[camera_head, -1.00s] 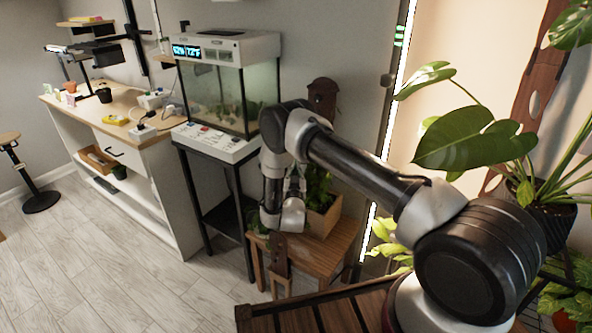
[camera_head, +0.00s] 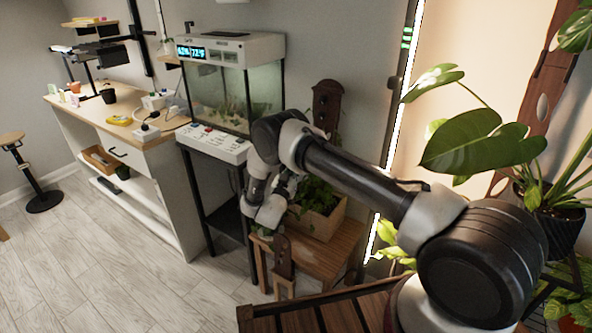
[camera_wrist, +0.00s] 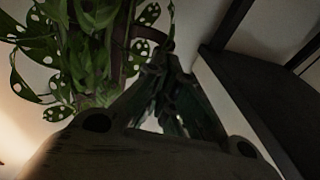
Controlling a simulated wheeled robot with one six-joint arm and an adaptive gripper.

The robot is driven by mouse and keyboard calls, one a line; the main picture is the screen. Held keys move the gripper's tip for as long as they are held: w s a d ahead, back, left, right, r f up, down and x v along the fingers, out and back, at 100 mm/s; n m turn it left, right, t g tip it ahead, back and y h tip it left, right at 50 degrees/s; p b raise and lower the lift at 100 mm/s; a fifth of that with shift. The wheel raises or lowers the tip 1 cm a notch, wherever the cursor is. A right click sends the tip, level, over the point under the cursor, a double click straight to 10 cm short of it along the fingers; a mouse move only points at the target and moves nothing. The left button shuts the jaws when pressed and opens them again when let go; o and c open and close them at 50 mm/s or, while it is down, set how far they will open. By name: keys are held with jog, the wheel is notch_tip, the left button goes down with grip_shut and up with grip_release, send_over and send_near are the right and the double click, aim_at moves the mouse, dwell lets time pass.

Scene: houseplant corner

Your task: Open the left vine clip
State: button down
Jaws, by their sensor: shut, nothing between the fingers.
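I cannot make out the left vine clip in either view. A leafy vine with holed leaves (camera_wrist: 95,45) fills the upper left of the wrist view, with a brown upright piece among the leaves. My gripper (camera_wrist: 172,100) points at the vine's right side in the wrist view. Its dark fingers are shut and empty. In the head view my wrist hangs in front of a potted plant (camera_head: 318,196) in a wooden planter (camera_head: 318,222), and my fingertips cannot be told apart there.
The planter stands on a small wooden table (camera_head: 330,255). A glass terrarium (camera_head: 225,95) on a dark stand is left of my arm. A holed wooden board (camera_head: 327,105) rises behind my arm. A large-leaved plant (camera_head: 475,140) stands at right.

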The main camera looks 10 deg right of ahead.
jog(key=w+a+m+h, duration=0.1)
jog(key=w, duration=0.6)
jog(key=shift+g, duration=0.4)
jog(key=shift+w+a, duration=0.1)
dwell(1.0)
